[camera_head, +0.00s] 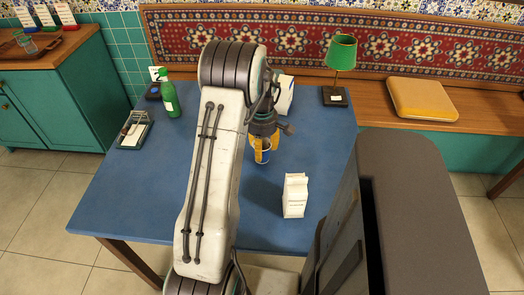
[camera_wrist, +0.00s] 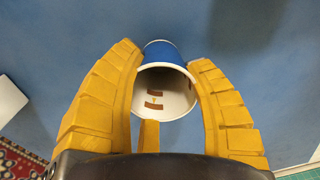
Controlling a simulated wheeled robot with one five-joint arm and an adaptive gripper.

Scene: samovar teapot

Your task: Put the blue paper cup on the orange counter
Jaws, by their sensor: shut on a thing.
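The blue paper cup (camera_head: 265,157) is between the yellow fingers of my gripper (camera_head: 262,145), over the middle of the blue table. In the wrist view the cup (camera_wrist: 163,52) shows a blue outside, a white rim and a pale inside with brown marks. Its open mouth faces the camera. The yellow fingers (camera_wrist: 165,65) are shut on its two sides. I cannot tell whether its base touches the table. An orange-brown wooden counter top (camera_head: 62,46) on a teal cabinet is at the far left in the head view, apart from the table.
The blue table (camera_head: 130,195) holds a green bottle (camera_head: 171,99), a clipboard (camera_head: 134,130), a white carton (camera_head: 295,195) and a green lamp (camera_head: 339,65). Another white box (camera_head: 284,93) stands behind my arm. A tray and small signs occupy parts of the counter. A wooden bench (camera_head: 480,105) runs behind.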

